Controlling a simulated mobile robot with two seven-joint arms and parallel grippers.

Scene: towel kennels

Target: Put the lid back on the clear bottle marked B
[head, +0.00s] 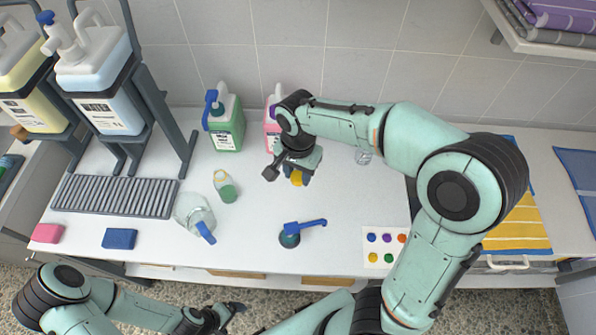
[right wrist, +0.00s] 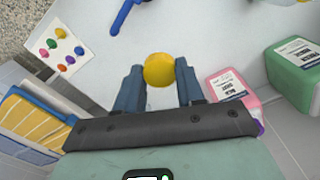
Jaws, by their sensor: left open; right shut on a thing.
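My right gripper (head: 297,177) is shut on a round yellow lid-like piece (right wrist: 159,69), held between its two fingertips above the white counter. It also shows as a small yellow patch in the head view. A small clear container (head: 363,156) stands behind my right arm, partly hidden by it. Another small see-through bottle (head: 226,188) with green liquid and a pale orange neck stands left of the gripper. I cannot read a letter B on either. My left gripper (head: 235,307) is open and empty, low in front of the counter's edge.
Green (head: 226,125) and pink (right wrist: 230,88) jugs stand at the back. A grey rack (head: 115,196) is at left.

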